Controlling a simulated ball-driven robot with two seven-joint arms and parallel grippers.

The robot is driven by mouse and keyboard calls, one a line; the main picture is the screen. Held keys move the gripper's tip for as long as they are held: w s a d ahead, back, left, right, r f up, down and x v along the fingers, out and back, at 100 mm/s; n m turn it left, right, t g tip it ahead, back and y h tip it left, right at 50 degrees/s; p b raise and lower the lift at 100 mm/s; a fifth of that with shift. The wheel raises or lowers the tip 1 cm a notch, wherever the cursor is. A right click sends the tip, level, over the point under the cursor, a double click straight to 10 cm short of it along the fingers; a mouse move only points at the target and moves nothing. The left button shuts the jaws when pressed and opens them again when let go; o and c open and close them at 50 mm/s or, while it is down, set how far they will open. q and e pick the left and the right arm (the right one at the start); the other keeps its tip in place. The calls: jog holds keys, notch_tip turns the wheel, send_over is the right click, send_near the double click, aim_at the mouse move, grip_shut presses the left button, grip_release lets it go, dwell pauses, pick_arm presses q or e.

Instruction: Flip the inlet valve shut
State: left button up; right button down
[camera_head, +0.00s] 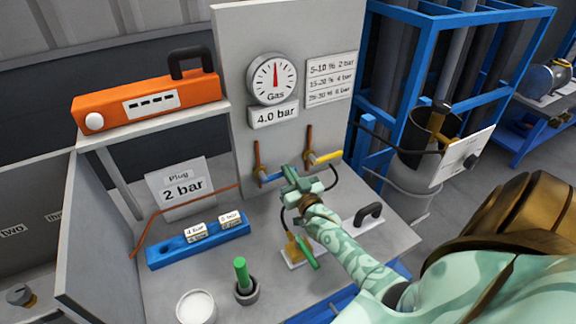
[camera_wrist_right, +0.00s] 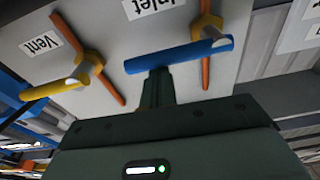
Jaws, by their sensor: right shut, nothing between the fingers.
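The inlet valve has a blue lever (camera_wrist_right: 180,55) on a yellow fitting, below the partly cropped "Inlet" label (camera_wrist_right: 155,6) in the right wrist view. The lever lies crosswise to the orange pipe behind it. In the head view the blue lever (camera_head: 270,179) is partly hidden by my right gripper (camera_head: 292,178). My right gripper is shut and empty. Its fingertips (camera_wrist_right: 157,76) are at the lever's free-end half in the wrist view; I cannot tell whether they touch it. My left gripper is not in view.
The vent valve's yellow lever (camera_head: 323,158) is just right of the inlet. A gas gauge (camera_head: 272,78) reads above a "4.0 bar" plate (camera_head: 273,114). A blue plug rack (camera_head: 198,243), a green peg (camera_head: 241,272) and a black handle (camera_head: 369,214) stand on the bench.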

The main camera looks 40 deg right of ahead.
dwell(0.6)
jog(key=s+a+r+p, duration=0.6)
jog(key=s+a+r, duration=0.3)
jog(key=r, duration=0.4)
jog(key=shift+s, duration=0.9)
